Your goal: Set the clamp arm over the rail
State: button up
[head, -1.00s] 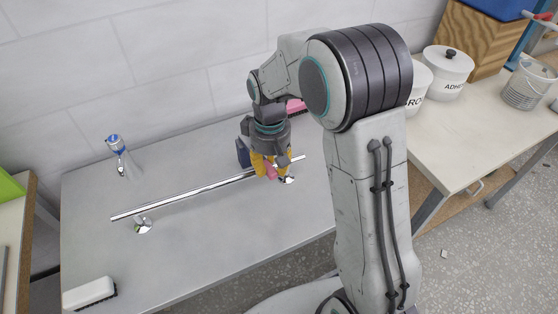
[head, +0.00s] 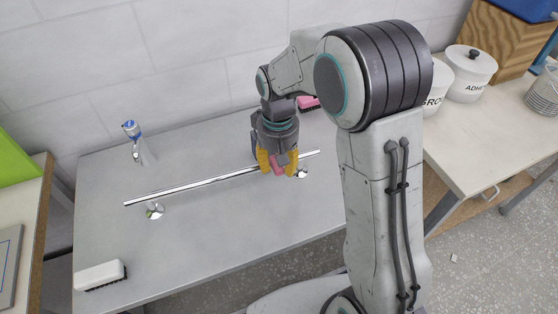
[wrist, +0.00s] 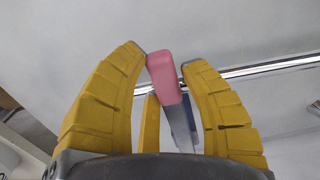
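The chrome rail (head: 200,185) runs along the grey bench top on short round-footed posts. It also crosses the right side of the wrist view (wrist: 275,67). My gripper (head: 277,168) has yellow fingers and points down at the rail's right part. In the wrist view, the fingers (wrist: 163,62) close around a piece with a pink block end and a grey-blue bar, which I take for the clamp arm (wrist: 162,78). Its pink end also shows between the fingers in the head view (head: 278,167). Whether it touches the rail, I cannot tell.
A chrome fitting with a blue top (head: 138,142) stands at the back left. A white brush (head: 100,274) lies at the front left. A pink item (head: 308,103) lies behind my gripper. White pots (head: 470,75) stand on the right bench.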

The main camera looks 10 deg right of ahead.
jog(key=o, duration=0.4)
jog(key=shift+r, duration=0.1)
jog(key=shift+c, duration=0.2)
jog(key=shift+w, duration=0.1)
jog(key=shift+r, duration=0.1)
notch_tip(320, 180, up, 12)
dwell(0.7)
